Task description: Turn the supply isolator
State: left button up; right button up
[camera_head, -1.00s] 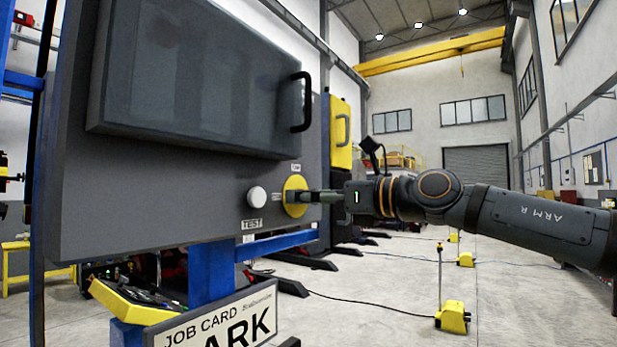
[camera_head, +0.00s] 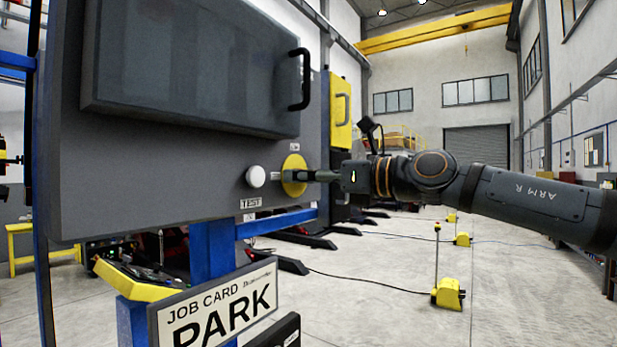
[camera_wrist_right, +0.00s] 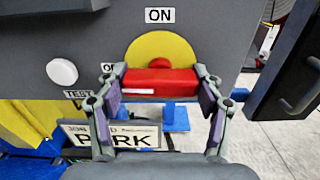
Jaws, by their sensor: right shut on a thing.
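The supply isolator is a yellow disc (camera_head: 291,168) on the grey cabinet front, with a red handle (camera_wrist_right: 160,82) across it in the right wrist view. The handle lies level, and its white line is on the left half, towards a partly hidden label starting with "O". An "ON" label (camera_wrist_right: 159,15) is above the disc. My right gripper (camera_head: 310,176) is at the disc, its fingers shut on the two ends of the handle; it also shows in the right wrist view (camera_wrist_right: 158,87). My left gripper is not in view.
A white round button (camera_head: 256,177) marked TEST is left of the disc. A job card reading PARK (camera_head: 215,306) is below. A grey door with a black handle (camera_head: 301,79) is above. Open floor lies to the right, with yellow floor posts (camera_head: 448,293) and a cable.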

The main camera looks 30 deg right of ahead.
jog(key=m, duration=0.4)
jog(key=shift+b, duration=0.35)
jog(key=m, duration=0.4)
jog(key=shift+m+b, duration=0.3)
jog(key=shift+b, duration=0.1)
jog(key=m+b, duration=0.1)
jog(key=m, duration=0.3)
jog(key=shift+m+b, duration=0.5)
jog(key=shift+m, duration=2)
jog(key=o, duration=1.1)
jog(key=shift+o, duration=0.3)
jog(key=shift+s, duration=0.15)
